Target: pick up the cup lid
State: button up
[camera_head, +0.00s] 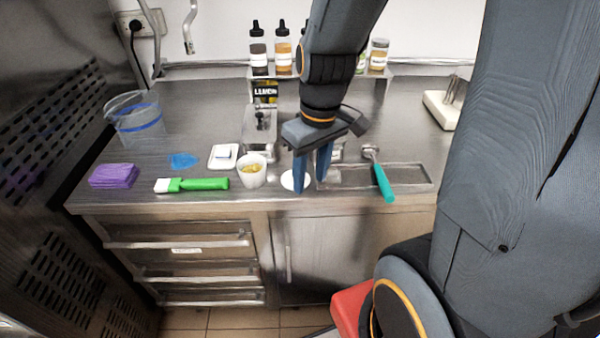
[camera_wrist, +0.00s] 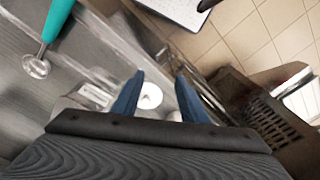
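The cup lid (camera_head: 288,181) is a flat white disc lying on the steel counter near its front edge, just right of a white cup (camera_head: 252,176) with yellow contents. My gripper (camera_head: 310,184) points down over the lid, its two blue fingers apart and nothing held. The left finger hides part of the lid in the head view. In the wrist view the lid (camera_wrist: 151,96) shows between the fingers of my gripper (camera_wrist: 160,75), closer to the left one. I cannot tell whether a fingertip touches the lid or counter.
A teal-handled scoop (camera_head: 383,180) lies across a shallow tray (camera_head: 415,176) to the right. A green-handled brush (camera_head: 205,184), purple cloths (camera_head: 113,176) and a clear bucket (camera_head: 135,120) are to the left. Bottles (camera_head: 283,50) stand at the back.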

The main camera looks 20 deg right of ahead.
jog(key=w+n+y+p, duration=0.1)
jog(key=w+n, duration=0.1)
jog(key=n, duration=0.3)
jog(key=w+d+r+n+y, duration=0.1)
jog(key=w+n, duration=0.2)
jog(key=n, duration=0.1)
jog(key=w+d+n+y+p, duration=0.1)
jog(key=w+n+y, duration=0.1)
jog(key=n, duration=0.3)
jog(key=shift+w+d+r+n+g+p, duration=0.1)
jog(key=shift+w+r+n+g+p, duration=0.15)
jog(key=shift+w, duration=0.25)
jog(key=shift+p+x, duration=1.4)
jog(key=shift+x, duration=1.55)
jog(key=shift+d+f, duration=0.1)
jog(key=shift+d, duration=0.05)
jog(key=shift+c, duration=0.5)
grip_shut()
